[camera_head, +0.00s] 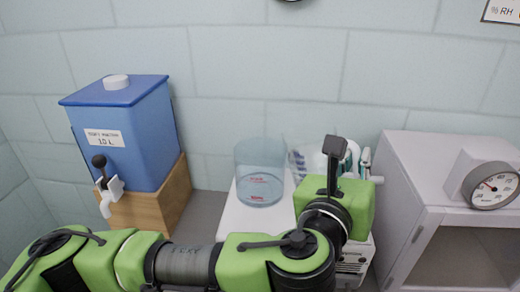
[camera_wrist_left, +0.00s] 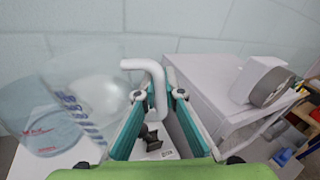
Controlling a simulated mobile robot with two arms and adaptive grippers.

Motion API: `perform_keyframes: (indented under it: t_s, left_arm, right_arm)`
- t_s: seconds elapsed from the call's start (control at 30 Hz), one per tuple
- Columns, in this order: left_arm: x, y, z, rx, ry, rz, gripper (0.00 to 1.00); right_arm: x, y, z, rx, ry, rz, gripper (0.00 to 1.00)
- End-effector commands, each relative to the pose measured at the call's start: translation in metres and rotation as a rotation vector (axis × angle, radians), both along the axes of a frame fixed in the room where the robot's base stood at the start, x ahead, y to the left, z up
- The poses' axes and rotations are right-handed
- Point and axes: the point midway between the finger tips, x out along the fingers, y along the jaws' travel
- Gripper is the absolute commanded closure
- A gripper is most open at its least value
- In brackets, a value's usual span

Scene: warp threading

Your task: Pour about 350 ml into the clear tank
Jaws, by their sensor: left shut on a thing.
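The clear tank (camera_head: 260,160) with red marks stands on a white surface in the middle of the head view. Its lower part looks bluish, as if holding liquid. It also shows at the left of the left wrist view (camera_wrist_left: 42,115). A clear jug (camera_wrist_left: 85,85) with blue marks and a white handle (camera_wrist_left: 158,80) is in front of the tank there. My left gripper (camera_wrist_left: 158,97) is shut on the handle, with teal fingers on both sides. In the head view the jug (camera_head: 300,162) is right of the tank, partly hidden by my wrist. Its tilt and fill are unclear.
A blue 10 L container (camera_head: 125,140) with a tap (camera_head: 104,185) stands on a wooden block (camera_head: 160,205) at left. A grey cabinet (camera_head: 415,185) with a round dial (camera_head: 492,185) is at right. A grey device (camera_head: 354,262) sits below my wrist.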

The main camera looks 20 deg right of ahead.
Motion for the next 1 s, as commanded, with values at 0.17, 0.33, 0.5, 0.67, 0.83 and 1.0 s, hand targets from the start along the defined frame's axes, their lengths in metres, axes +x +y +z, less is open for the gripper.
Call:
perform_keyframes:
  t_s: [0.17, 0.33, 0.5, 0.67, 0.83, 1.0]
  left_arm:
    - [0.012, 0.007, 0.009, -0.062, 0.097, 0.001, 1.00]
    - [0.024, 0.014, 0.020, -0.117, 0.192, 0.002, 1.00]
    - [0.032, 0.018, 0.028, -0.150, 0.253, -0.001, 1.00]
    - [0.039, 0.022, 0.037, -0.177, 0.301, 0.001, 1.00]
    - [0.042, 0.024, 0.036, -0.198, 0.336, -0.002, 1.00]
    - [0.044, 0.025, 0.038, -0.211, 0.359, -0.001, 1.00]
  right_arm:
    - [0.001, 0.000, 0.007, 0.000, -0.001, 0.000, 0.60]
    - [0.001, 0.000, 0.015, -0.001, -0.002, 0.000, 0.60]
    - [0.001, -0.001, 0.022, -0.001, -0.002, 0.000, 0.60]
    - [0.001, -0.001, 0.028, -0.002, -0.002, 0.000, 0.60]
    - [0.001, -0.003, 0.027, -0.004, -0.002, 0.001, 0.60]
    - [0.001, -0.004, 0.028, -0.004, -0.002, 0.001, 0.60]
